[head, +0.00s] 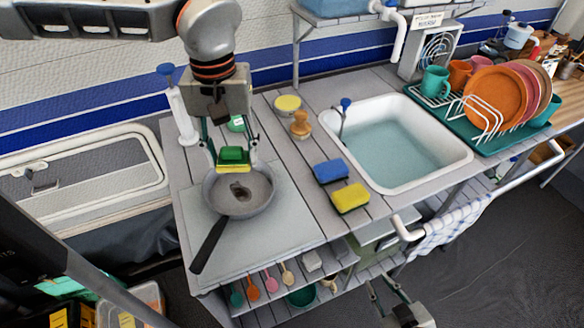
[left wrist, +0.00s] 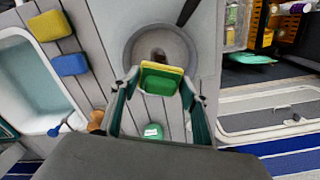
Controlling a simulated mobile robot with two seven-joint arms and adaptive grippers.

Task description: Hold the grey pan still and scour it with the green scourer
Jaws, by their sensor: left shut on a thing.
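The grey pan (head: 262,196) sits on the left of the worktop, its dark handle (head: 210,245) pointing toward the front edge. A dark stain (head: 240,191) marks its inside. The pan also shows in the left wrist view (left wrist: 190,45). My left gripper (head: 232,160) is shut on the green scourer (head: 233,154), which has a yellow underside. The scourer is at the pan's far rim and appears to be above it; contact is unclear. It also shows in the left wrist view (left wrist: 158,80). My right gripper (head: 383,284) is low at the front, off the counter, empty with fingers apart.
A blue sponge (head: 330,171) and yellow sponge (head: 350,198) lie right of the pan, before the water-filled sink (head: 400,145). A wooden brush (head: 300,124) and yellow round item (head: 288,103) stand behind. A dish rack (head: 483,120) is right. A towel (head: 450,226) hangs in front.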

